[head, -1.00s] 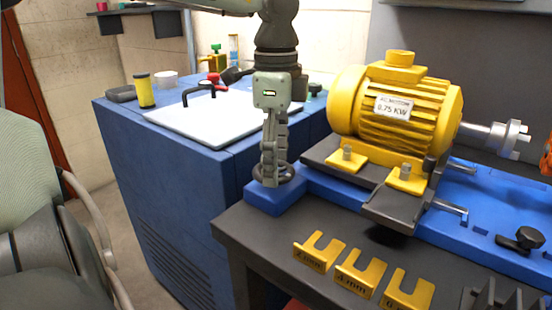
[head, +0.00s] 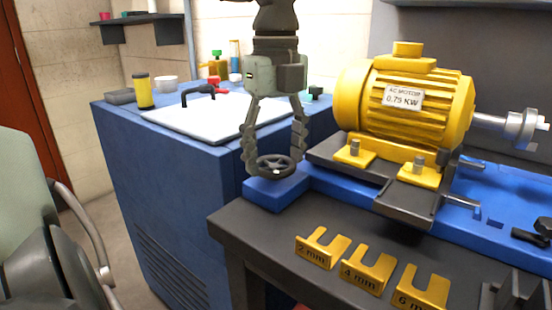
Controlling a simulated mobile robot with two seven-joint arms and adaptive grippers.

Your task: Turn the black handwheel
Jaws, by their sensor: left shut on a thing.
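The black handwheel (head: 275,173) is a small spoked wheel on the blue block (head: 280,191) at the left end of the blue machine bed. My left gripper (head: 276,165) points down over it from above. Its two fingers straddle the wheel, one at the left rim and one at the right rim, and are closed on it. The spokes and hub show between the fingers. The shaft under the wheel is hidden. My right gripper is not in view.
A yellow motor (head: 404,97) stands just right of my left gripper. Yellow forked shims (head: 367,273) lie in front on the dark bench (head: 262,229). What looks like a chair (head: 28,185) is at far left.

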